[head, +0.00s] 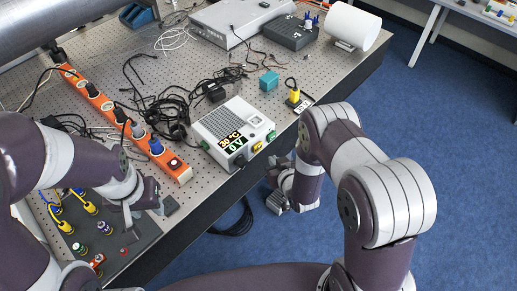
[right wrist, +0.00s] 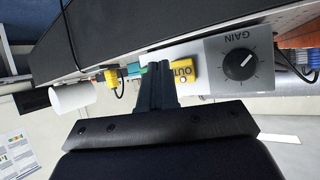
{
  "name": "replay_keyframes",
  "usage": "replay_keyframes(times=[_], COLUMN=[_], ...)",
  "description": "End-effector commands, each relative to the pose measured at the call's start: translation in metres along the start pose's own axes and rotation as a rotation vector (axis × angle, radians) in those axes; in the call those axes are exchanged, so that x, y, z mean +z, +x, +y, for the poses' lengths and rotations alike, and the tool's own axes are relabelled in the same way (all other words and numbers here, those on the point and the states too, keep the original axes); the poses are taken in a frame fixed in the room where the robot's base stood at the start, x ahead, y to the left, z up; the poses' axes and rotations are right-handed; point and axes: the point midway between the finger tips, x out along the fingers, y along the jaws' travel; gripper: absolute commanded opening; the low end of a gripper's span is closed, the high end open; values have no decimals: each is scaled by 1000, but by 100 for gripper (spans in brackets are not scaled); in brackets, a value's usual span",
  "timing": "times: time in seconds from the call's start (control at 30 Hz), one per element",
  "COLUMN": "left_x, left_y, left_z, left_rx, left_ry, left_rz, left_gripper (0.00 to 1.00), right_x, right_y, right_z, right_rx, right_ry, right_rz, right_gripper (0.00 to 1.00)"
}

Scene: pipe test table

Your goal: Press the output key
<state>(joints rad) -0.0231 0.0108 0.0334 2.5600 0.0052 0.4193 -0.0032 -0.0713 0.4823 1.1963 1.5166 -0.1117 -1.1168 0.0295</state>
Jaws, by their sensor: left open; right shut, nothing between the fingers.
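The white control box (head: 236,128) stands near the table's front edge, its display reading 30 °C and 0 V. The yellow output key (head: 257,147) is on its front face. In the right wrist view the yellow key (right wrist: 186,72), marked OUT, shows just beside my closed fingertips, which partly cover it; I cannot tell whether they touch it. My right gripper (head: 281,165) is shut and empty in front of the box, its fingers small in the head view. My left gripper (head: 148,200) is open and empty over the dark connector panel (head: 140,235) at the left.
A GAIN knob (right wrist: 240,66) sits beside the key. An orange power strip (head: 115,112) lies left of the box, with black cables (head: 170,105) behind. A yellow plug (head: 294,97) and teal block (head: 269,80) stand further back. Open floor (head: 430,150) lies to the right.

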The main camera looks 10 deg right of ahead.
Motion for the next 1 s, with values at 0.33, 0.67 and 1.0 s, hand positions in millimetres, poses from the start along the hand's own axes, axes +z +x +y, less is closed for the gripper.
replay_keyframes(times=[0.33, 0.67, 1.0], left_x=[1, 1, 1], left_y=[10, 10, 10], left_z=[0, 0, 0], left_rx=[0, 0, 0], left_ry=[0, 0, 0], left_rz=[0, 0, 0], left_gripper=[43, 43, 43], right_x=[-12, -13, -12], right_y=[23, 24, 24], right_z=[-12, -13, -13], right_rx=[-1, 0, 0], right_ry=[0, 0, 0], right_rz=[0, -1, -1], right_gripper=[0, 0, 0])
